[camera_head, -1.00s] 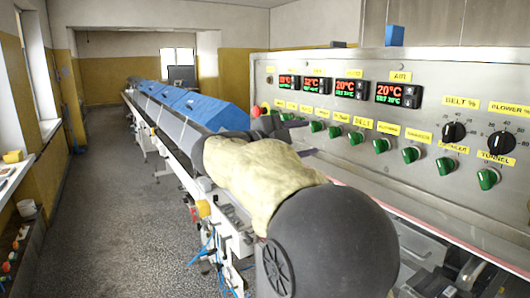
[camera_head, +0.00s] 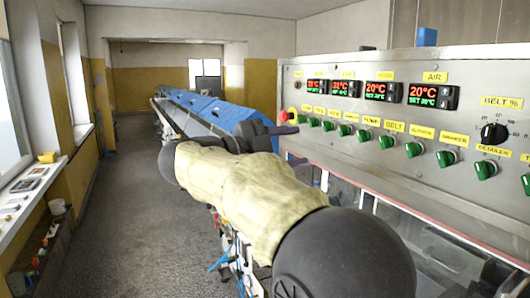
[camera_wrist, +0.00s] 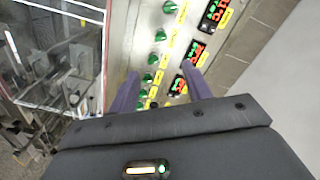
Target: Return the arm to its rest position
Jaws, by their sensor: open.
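My arm, in a cream sleeve with dark joints, reaches forward across the head view. My gripper (camera_head: 284,130) is at its far end, in front of the left part of the control panel (camera_head: 470,75). In the wrist view, my gripper (camera_wrist: 160,72) has its two purple fingers apart, with nothing seen between them. The panel's green knobs and red displays lie beyond the fingertips. I cannot tell how far the fingertips are from the panel.
The long conveyor line with blue covers (camera_head: 215,108) runs away beyond my arm. Clear-sided machine housing (camera_head: 440,245) lies below the panel at right. The grey floor (camera_head: 125,210) at left is open, beside a window ledge (camera_head: 30,190) with small items.

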